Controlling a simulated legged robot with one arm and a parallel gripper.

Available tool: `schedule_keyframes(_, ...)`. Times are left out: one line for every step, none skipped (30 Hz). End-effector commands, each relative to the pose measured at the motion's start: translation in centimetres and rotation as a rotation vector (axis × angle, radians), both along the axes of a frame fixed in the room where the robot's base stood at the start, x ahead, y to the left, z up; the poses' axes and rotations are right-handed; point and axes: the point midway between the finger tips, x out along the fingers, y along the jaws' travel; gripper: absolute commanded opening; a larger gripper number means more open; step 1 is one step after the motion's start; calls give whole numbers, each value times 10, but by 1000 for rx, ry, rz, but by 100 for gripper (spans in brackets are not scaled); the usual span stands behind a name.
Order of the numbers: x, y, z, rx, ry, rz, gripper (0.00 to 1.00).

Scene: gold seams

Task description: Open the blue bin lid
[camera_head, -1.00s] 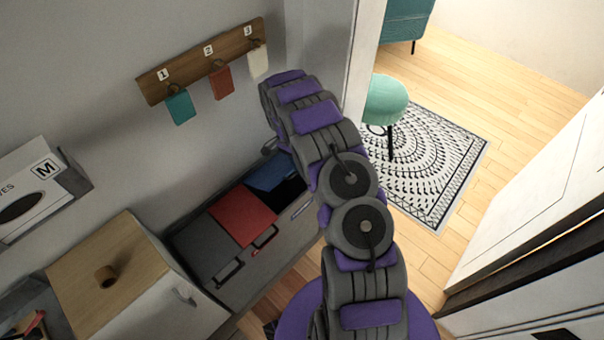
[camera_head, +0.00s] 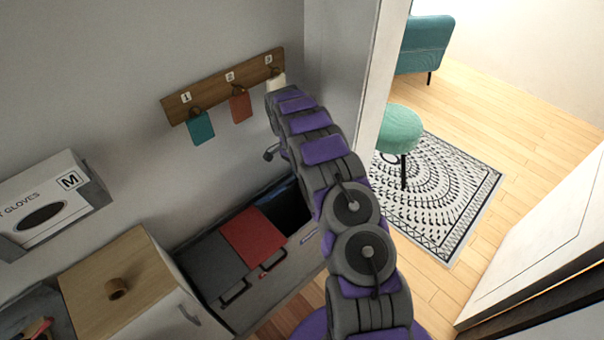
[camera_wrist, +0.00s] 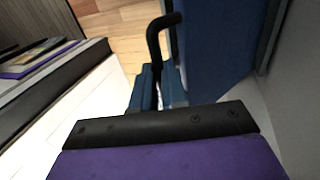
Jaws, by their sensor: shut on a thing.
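The bin unit (camera_head: 213,268) stands against the wall in the head view. Its right compartment (camera_head: 288,208) is uncovered and dark inside. The blue lid (camera_wrist: 215,40) shows as a large blue panel at the right of the wrist view, with a black handle (camera_wrist: 155,42) along its left side. My gripper (camera_wrist: 158,78) is shut on this handle; the exact contact is hard to see. In the head view my arm hides the gripper and the blue lid.
The red lid (camera_head: 252,238) is down on the bin beside the opening. A wooden-topped cabinet (camera_head: 140,270) stands to the left. A hook rack (camera_head: 225,88) with tags hangs above. A door frame (camera_head: 375,85) is close on the right of my arm.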

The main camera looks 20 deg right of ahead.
Motion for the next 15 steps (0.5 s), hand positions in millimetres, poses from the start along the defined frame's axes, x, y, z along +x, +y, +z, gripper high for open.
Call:
schedule_keyframes(3,7,-5,9,-8,7,0)
schedule_keyframes(3,7,-5,9,-8,7,0)
schedule_keyframes(3,7,-5,8,-9,7,0)
schedule_keyframes(3,7,-5,9,-8,7,13)
schedule_keyframes(2,7,-5,8,-7,7,16)
schedule_keyframes(2,7,-5,8,-7,7,20)
schedule_keyframes(1,6,-4,8,-7,6,23)
schedule_keyframes(1,6,-4,8,-7,6,26)
schedule_keyframes(-1,6,-3,7,-6,6,30)
schedule_keyframes(-1,5,-2,7,-6,5,32)
schedule_keyframes(-1,5,-2,7,-6,5,35)
schedule_keyframes(-2,4,-2,7,-5,5,38)
schedule_keyframes(-2,4,-2,8,-5,4,38)
schedule_keyframes(-2,4,-1,8,-5,4,38)
schedule_keyframes(-2,3,1,8,-5,4,38)
